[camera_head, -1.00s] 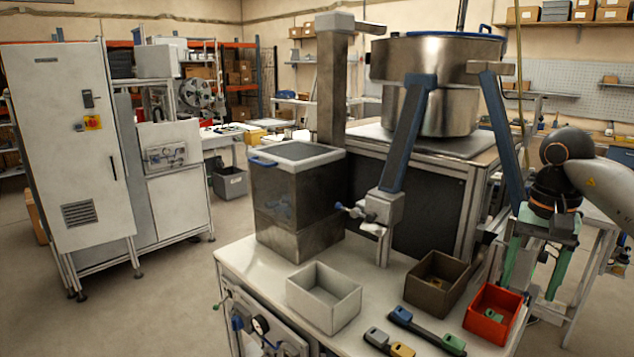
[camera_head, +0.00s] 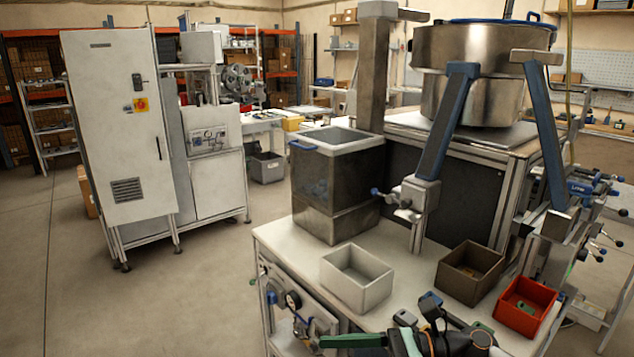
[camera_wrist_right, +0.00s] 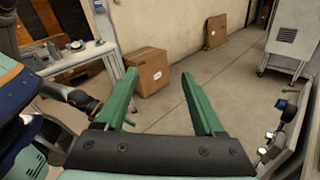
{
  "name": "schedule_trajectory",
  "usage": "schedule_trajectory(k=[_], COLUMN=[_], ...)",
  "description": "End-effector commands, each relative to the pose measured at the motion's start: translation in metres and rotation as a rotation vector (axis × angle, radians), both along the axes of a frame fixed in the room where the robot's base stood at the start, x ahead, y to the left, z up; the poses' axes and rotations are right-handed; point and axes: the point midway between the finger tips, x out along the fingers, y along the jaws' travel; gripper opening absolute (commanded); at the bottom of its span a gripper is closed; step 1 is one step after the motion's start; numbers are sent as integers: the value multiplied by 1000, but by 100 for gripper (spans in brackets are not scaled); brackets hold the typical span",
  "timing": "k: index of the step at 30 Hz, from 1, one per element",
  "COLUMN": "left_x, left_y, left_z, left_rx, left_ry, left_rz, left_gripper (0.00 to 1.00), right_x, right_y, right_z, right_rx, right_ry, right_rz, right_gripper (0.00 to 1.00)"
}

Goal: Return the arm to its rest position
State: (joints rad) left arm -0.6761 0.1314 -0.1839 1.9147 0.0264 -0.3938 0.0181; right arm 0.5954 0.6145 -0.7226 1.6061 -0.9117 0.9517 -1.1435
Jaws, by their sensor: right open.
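My right gripper (camera_head: 345,341) is at the bottom edge of the head view, low in front of the workbench and reaching left, with one green finger clearly showing. In the right wrist view its two green fingers (camera_wrist_right: 158,76) are spread apart with nothing between them. The arm behind it is mostly cut off by the lower edge of the head view. My left gripper is in neither view.
The workbench (camera_head: 290,240) carries a white bin (camera_head: 357,290), a brown bin (camera_head: 462,290) and a red bin (camera_head: 540,325). A gauge panel is on its front. A white cabinet (camera_head: 125,150) stands left. Cardboard boxes (camera_wrist_right: 147,70) lie beyond the gripper. Floor (camera_head: 150,310) is clear.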

Motion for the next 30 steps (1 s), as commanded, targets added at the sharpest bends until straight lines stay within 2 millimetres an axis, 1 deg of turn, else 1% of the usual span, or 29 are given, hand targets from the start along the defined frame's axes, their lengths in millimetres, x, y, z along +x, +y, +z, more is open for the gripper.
schedule_trajectory(k=[1,3,5,7,8,9,11,12,14,15,17,18,20,21,23,24,27,30], left_x=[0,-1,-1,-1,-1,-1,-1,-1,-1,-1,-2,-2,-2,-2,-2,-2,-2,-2], left_y=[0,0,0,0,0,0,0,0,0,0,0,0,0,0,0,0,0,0], left_z=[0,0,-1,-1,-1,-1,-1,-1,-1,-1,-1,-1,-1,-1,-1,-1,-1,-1], left_rx=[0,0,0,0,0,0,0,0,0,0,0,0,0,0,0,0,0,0], left_ry=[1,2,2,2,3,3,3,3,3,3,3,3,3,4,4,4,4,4], left_rz=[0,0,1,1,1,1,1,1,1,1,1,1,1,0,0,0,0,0], left_gripper=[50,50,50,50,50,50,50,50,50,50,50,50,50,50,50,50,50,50], right_x=[-2,1,6,12,14,16,17,16,9,2,-14,-29,-54,-72,-97,-113,-144,-161], right_y=[8,11,8,0,-6,-14,-28,-38,-54,-65,-81,-92,-105,-113,-121,-125,-132,-135], right_z=[-2,-3,-8,-19,-27,-39,-61,-78,-108,-130,-164,-188,-221,-240,-263,-276,-297,-308], right_rx=[111,258,383,527,589,673,798,883,1013,1104,1242,1335,1476,1562,1679,-1692,-1622,-1585], right_ry=[151,363,551,778,878,1011,1212,1344,1543,1675,1867,1989,2156,2249,2365,-2350,-2185,-2096], right_rz=[-64,-156,-235,-329,-369,-422,-505,-560,-644,-702,-792,-855,-943,-999,-1073,1081,1031,1006], right_gripper=[70,70,70,70,70,70,70,70,70,70,70,70,70,70,70,70,70,70])
